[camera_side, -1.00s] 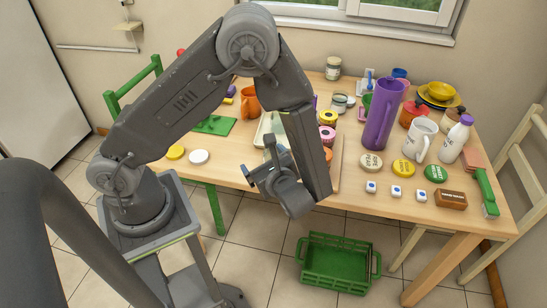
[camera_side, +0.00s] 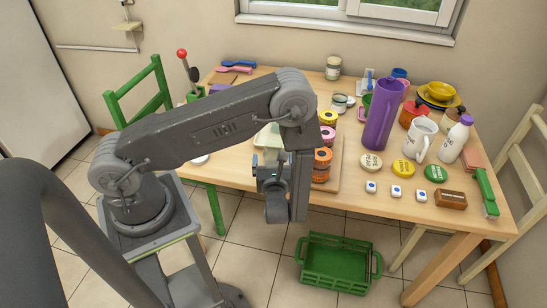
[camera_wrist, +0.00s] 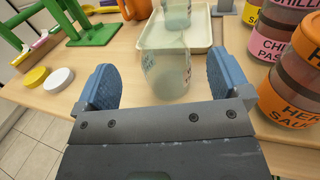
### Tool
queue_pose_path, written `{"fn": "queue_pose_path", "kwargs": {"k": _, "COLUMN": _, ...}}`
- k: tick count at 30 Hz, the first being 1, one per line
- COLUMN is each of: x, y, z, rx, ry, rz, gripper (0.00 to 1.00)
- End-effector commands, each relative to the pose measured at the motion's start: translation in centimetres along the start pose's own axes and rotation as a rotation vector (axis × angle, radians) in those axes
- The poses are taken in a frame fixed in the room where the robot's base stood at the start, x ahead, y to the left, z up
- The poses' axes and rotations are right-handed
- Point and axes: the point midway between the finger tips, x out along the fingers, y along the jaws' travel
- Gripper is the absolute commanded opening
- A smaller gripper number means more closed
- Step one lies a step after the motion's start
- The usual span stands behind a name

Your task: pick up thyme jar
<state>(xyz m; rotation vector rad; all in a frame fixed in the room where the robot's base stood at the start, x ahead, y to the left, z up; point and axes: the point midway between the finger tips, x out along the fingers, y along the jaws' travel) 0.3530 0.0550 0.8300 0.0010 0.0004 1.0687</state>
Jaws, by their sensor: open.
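My gripper (camera_wrist: 165,84) is open, with its two blue-grey fingers apart at table height. It also shows in the side view (camera_side: 268,166) at the table's front edge. A clear measuring cup (camera_wrist: 165,65) stands just beyond the fingers, between them in the picture; I cannot tell whether it is inside the grasp. No label reading thyme is legible. A jar with a pale lid (camera_side: 333,68) stands at the back, and a small glass jar (camera_side: 339,103) stands nearer the middle; their labels are too small to read.
Orange (camera_wrist: 290,92), pink (camera_wrist: 272,45) and yellow (camera_wrist: 296,20) labelled jars stand close to the right finger. A pale tray (camera_wrist: 200,30) lies behind the cup. Yellow (camera_wrist: 37,77) and white (camera_wrist: 58,79) discs lie left. A tall purple jug (camera_side: 381,115) stands right.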

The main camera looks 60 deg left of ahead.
Motion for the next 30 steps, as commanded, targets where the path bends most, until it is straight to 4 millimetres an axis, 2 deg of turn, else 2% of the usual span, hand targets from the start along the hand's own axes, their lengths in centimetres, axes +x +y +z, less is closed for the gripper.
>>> {"fn": "queue_pose_path", "kwargs": {"k": 5, "x": 1.3, "y": 0.0, "z": 0.1, "rx": -0.002, "ry": 0.0, "rz": 0.003, "gripper": 0.95}}
{"fn": "queue_pose_path", "kwargs": {"k": 12, "x": 4.7, "y": -0.2, "z": 0.4, "rx": -0.003, "ry": 0.0, "rz": 0.004, "gripper": 0.95}}
{"fn": "queue_pose_path", "kwargs": {"k": 16, "x": 5.5, "y": -0.2, "z": 0.4, "rx": -0.002, "ry": 0.0, "rz": 0.001, "gripper": 0.95}}
{"fn": "queue_pose_path", "kwargs": {"k": 22, "x": 5.5, "y": -0.2, "z": 0.4, "rx": -0.002, "ry": 0.001, "rz": 0.0, "gripper": 0.95}}
{"fn": "queue_pose_path", "kwargs": {"k": 30, "x": 5.5, "y": -0.2, "z": 0.4, "rx": -0.002, "ry": 0.001, "rz": 0.0, "gripper": 0.7}}
